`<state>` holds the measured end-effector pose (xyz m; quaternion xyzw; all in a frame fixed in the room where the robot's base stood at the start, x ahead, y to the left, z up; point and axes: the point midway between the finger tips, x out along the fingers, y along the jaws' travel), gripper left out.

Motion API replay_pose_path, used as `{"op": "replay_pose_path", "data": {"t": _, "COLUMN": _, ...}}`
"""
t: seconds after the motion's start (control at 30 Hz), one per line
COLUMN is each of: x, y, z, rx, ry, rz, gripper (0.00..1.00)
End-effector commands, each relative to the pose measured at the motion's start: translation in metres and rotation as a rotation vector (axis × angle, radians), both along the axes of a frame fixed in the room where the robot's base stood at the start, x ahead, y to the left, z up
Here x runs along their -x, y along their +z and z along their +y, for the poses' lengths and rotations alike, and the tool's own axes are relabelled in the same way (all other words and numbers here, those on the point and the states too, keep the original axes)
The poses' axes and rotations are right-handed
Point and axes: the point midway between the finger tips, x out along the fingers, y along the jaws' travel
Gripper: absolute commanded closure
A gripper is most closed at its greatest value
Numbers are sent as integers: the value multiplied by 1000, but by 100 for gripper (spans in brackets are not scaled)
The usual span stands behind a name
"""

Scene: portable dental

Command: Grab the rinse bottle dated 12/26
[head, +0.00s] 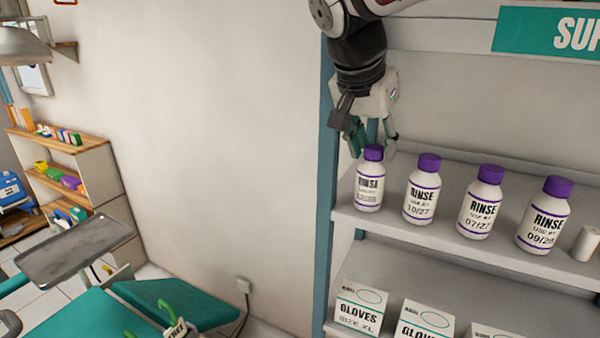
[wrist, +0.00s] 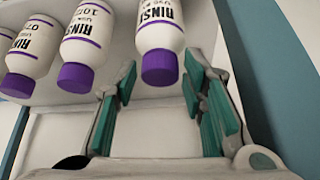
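A white rinse bottle (head: 369,188) with a purple cap stands upright at the left end of the upper shelf. Its date is too blurred to read. My gripper (head: 373,143) is at its cap, pointing down, fingers apart. In the wrist view the same bottle (wrist: 161,38) appears upside down, its cap between the open fingertips of my gripper (wrist: 160,72), with gaps on both sides. To its right in the head view stand similar bottles: one marked 10/27 (head: 422,190), one that seems to read 07/27 (head: 480,205), and one starting 09 (head: 544,217), its year unclear.
The upper shelf (head: 400,228) has a blue-green side post (head: 324,200) close to the left bottle. Glove boxes (head: 360,308) stand on the shelf below. A grey tray (head: 75,250) is at the left.

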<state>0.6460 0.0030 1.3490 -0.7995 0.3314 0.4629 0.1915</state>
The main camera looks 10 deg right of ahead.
Motion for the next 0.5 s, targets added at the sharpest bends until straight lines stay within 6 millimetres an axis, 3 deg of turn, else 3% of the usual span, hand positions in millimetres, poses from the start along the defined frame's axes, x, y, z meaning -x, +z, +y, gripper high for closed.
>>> {"op": "replay_pose_path", "data": {"t": 0.2, "x": -1, "y": -1, "z": 0, "rx": 0, "ry": -1, "rz": 0, "gripper": 62}}
{"op": "replay_pose_path", "data": {"t": 0.37, "x": 0, "y": -1, "z": 0, "rx": 0, "ry": 0, "rz": 0, "gripper": 98}}
{"op": "replay_pose_path", "data": {"t": 0.5, "x": 0, "y": -1, "z": 0, "rx": -1, "ry": 0, "rz": -1, "gripper": 100}}
